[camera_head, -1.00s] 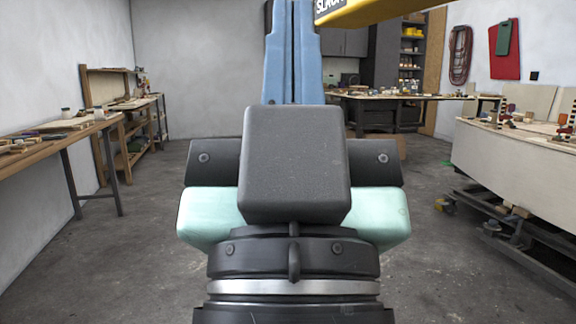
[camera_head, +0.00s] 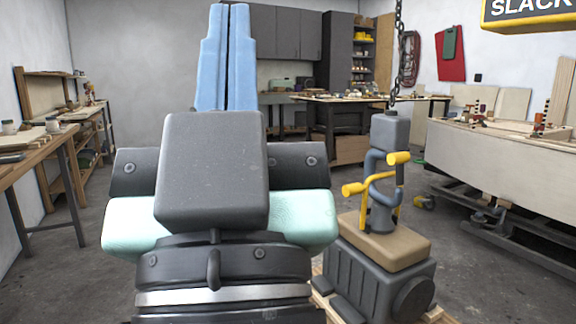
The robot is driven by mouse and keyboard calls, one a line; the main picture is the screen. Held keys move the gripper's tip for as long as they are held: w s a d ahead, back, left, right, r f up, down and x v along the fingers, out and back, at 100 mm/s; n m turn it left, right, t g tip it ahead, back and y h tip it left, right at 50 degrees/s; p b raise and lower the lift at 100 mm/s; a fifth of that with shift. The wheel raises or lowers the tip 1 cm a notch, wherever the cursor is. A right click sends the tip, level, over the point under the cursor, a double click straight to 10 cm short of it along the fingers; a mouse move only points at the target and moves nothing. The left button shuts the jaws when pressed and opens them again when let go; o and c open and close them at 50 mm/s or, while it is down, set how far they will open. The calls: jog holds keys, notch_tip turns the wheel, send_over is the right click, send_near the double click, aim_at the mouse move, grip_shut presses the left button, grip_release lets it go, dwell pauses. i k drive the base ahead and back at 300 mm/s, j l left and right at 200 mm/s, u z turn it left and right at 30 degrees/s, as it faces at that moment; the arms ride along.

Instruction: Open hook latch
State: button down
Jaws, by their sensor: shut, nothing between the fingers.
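A grey hook (camera_head: 374,164) hangs under a grey block on a chain, to the right of my arm. A yellow latch (camera_head: 384,177) with knob-like ends lies across the hook's opening, so the hook looks closed. The hook's lower end meets a grey lifting fitting (camera_head: 380,214) on top of a dark machine. My gripper (camera_head: 228,10) has long blue fingers held together with nothing between them. It points away from me, left of the hook and clear of it.
The dark ribbed machine (camera_head: 372,284) with a tan top sits on a wooden pallet. A yellow sign (camera_head: 530,12) reading "SLACK" hangs at the upper right. The plywood hull (camera_head: 497,150) stands on a wheeled cradle at right. A workbench (camera_head: 42,140) runs along the left.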

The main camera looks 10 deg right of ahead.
aim_at(398, 160)
jog(key=i+z, duration=0.1)
jog(key=i, duration=1.1)
